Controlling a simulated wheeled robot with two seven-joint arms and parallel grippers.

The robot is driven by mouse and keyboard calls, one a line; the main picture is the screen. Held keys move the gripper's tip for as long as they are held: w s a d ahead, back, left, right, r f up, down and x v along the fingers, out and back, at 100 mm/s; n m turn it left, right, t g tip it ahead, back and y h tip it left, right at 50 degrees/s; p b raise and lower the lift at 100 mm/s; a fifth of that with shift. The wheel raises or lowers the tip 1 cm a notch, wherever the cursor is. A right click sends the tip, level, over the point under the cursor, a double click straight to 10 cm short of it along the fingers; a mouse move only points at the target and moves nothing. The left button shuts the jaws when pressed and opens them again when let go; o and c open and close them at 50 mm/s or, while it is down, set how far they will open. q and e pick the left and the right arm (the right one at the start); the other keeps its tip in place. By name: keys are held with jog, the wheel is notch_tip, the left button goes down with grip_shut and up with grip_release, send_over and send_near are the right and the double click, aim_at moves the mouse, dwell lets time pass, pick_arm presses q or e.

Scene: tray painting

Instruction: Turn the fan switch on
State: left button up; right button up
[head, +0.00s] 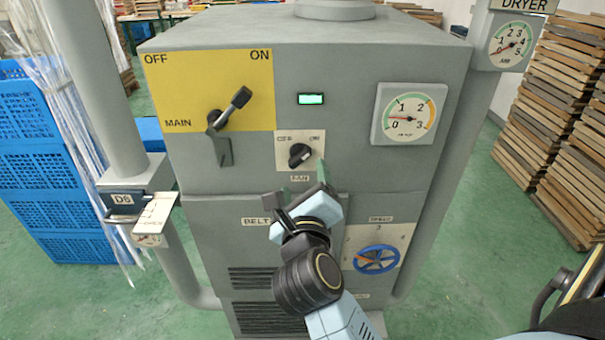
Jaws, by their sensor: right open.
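The fan switch (300,155) is a black rotary knob on a pale plate (284,138) labelled FAN, in the middle of the grey machine's front. Its grip slants from lower left to upper right; I cannot tell which mark it points at. My right gripper (304,186) is just below the knob, its green-tipped fingers apart and nothing seen between them. It covers part of the panel below the FAN label, and I cannot tell how far it is from the panel. My left gripper is not in view.
The black main lever (238,102) slants toward ON on a yellow plate (176,84). A green lamp (311,99) is lit. A gauge (408,114) is on the right, a blue speed handwheel (377,259) lower right.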

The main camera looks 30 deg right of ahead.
jog(key=b+v, duration=0.2)
jog(key=v, duration=0.6)
jog(key=shift+w, duration=0.1)
